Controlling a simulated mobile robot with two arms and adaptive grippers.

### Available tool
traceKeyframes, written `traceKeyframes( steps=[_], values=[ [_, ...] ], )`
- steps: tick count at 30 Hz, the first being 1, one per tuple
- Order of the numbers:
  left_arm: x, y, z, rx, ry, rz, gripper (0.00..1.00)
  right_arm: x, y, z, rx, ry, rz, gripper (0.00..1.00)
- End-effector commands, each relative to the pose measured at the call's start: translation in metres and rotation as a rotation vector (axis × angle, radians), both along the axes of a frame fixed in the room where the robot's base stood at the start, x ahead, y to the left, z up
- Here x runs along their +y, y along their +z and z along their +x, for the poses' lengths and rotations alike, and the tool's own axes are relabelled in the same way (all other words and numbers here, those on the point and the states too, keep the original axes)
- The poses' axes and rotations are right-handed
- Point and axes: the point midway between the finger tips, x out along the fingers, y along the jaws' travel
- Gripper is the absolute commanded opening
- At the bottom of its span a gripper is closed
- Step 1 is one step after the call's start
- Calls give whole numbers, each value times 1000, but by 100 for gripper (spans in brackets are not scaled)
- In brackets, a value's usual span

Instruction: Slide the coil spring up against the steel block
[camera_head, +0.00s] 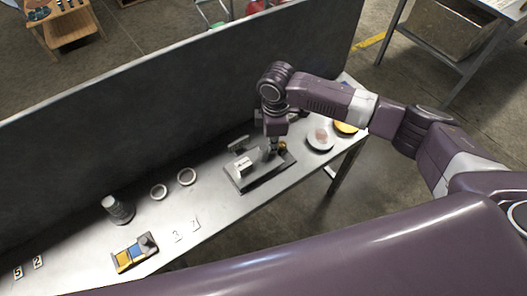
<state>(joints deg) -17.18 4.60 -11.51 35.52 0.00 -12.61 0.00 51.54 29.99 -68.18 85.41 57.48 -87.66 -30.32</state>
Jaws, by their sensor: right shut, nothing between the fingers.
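My right gripper (275,148) reaches down from its arm at the far right end of a dark flat plate (262,181). It is shut, with nothing seen between its fingers. A small brass-coloured piece (283,147) shows right beside the fingertips; it may be the coil spring, but it is too small to tell, as is whether the fingers touch it. A pale block (243,164) stands on the plate to the left, apart from the gripper; I cannot tell if it is the steel block. My left gripper is not in view.
A grey ridged cylinder (118,209), two pale rings (187,177), a yellow-and-blue item (134,252) and number cards stand left on the metal bench (90,247). A round white dish (320,137) lies right of the plate. A tall dark panel (160,110) runs behind.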

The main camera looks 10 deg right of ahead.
Motion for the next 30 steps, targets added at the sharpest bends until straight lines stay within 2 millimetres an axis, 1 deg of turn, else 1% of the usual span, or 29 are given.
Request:
traceKeyframes(
  steps=[13,30],
  values=[
    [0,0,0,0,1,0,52,0,-2,0,0,0,0,0],
    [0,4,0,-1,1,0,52,6,-2,-2,1,0,0,0]
  ],
)
